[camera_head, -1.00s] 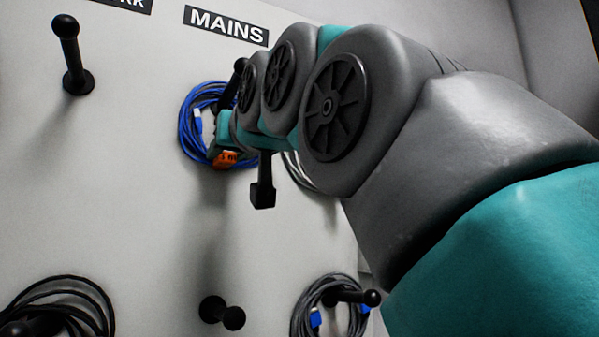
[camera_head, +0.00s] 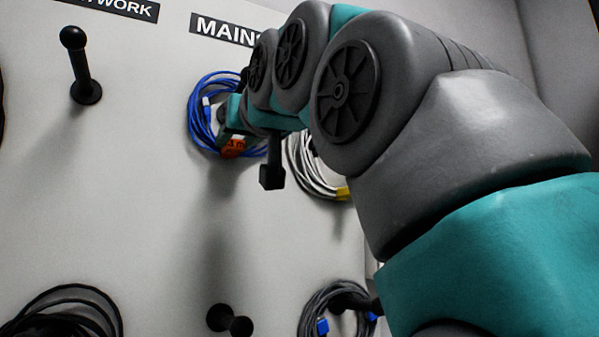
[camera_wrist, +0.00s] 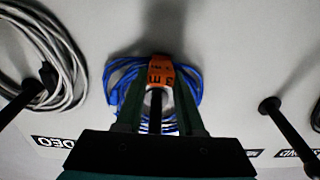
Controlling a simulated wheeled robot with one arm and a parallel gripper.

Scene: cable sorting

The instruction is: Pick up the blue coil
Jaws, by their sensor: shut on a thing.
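The blue coil (camera_head: 196,128) hangs at the wall board below the MAINS sign in the head view. It also shows in the wrist view (camera_wrist: 120,90), behind my fingers. An orange tag (camera_wrist: 160,72) with "3 m" on it sits on the coil, between my fingertips. My gripper (camera_wrist: 158,88) is shut on the blue coil at this tag. A dark peg (camera_wrist: 155,105) shows between the fingers, inside the coil's loop. My arm hides the coil's right side in the head view, so I cannot tell how far it is from the peg.
A white coil with a yellow plug (camera_head: 342,193) hangs right of my gripper. A grey coil with blue plugs (camera_head: 322,327) is at the lower right, a black coil (camera_head: 75,292) at the lower left. Bare pegs stick out at the upper left (camera_head: 80,68) and bottom (camera_head: 229,320).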

